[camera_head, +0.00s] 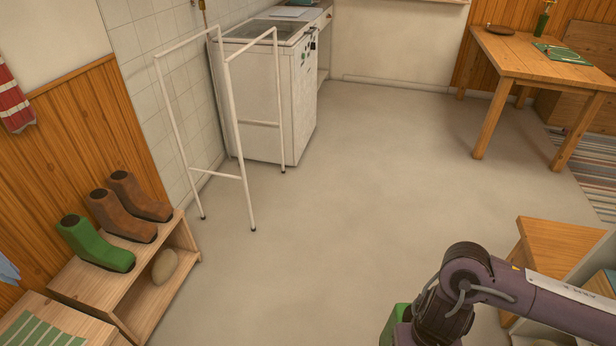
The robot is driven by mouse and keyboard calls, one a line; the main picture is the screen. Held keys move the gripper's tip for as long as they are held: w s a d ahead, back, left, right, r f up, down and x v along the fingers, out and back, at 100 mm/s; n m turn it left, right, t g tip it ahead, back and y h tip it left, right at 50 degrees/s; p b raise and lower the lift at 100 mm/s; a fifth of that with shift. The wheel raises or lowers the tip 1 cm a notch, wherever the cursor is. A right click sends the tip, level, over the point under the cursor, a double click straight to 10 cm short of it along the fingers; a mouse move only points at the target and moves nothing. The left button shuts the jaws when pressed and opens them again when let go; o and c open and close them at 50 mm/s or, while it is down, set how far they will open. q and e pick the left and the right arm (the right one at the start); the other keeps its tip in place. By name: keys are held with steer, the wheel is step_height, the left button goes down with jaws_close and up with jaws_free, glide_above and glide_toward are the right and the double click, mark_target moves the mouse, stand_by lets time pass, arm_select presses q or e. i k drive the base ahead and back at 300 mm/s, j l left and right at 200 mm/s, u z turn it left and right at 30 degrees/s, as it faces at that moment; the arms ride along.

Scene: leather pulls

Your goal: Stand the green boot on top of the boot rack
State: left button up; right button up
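The boot rack (118,292) is a low, open-fronted wooden unit against the left wall. A green boot (95,245) stands on top of it, at the near end of a row with two brown boots (122,216) (140,196). Another green thing (392,326) shows at the bottom edge, beside my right arm. Only part of it is visible, and I cannot tell whether it is a boot or whether it is held. My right arm comes in from the lower right; its gripper fingers are not visible. My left arm and gripper are out of view.
A stone (164,266) lies inside the rack. A bench with a green-striped cloth (40,332) is at lower left. A white drying frame (240,178) stands before a white appliance (270,95). A wooden table (540,62) is at upper right. The middle floor is clear.

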mark_target(87, 284)
steer(key=i+u, duration=0.3)
steer(key=u, duration=0.15)
steer(key=i+l+u, duration=0.15)
steer(key=i+u, duration=0.25)
steer(key=i+l+u, duration=0.2)
steer(key=u, duration=0.25)
steer(key=i+l+u, duration=0.1)
steer(key=u, duration=0.3)
steer(key=i+l+u, duration=0.2)
steer(key=u, duration=0.25)
steer(key=i+l+u, duration=0.25)
steer(key=u, duration=0.15)
steer(key=i+l+u, duration=0.15)
steer(key=u, duration=0.3)
steer(key=l, duration=0.1)
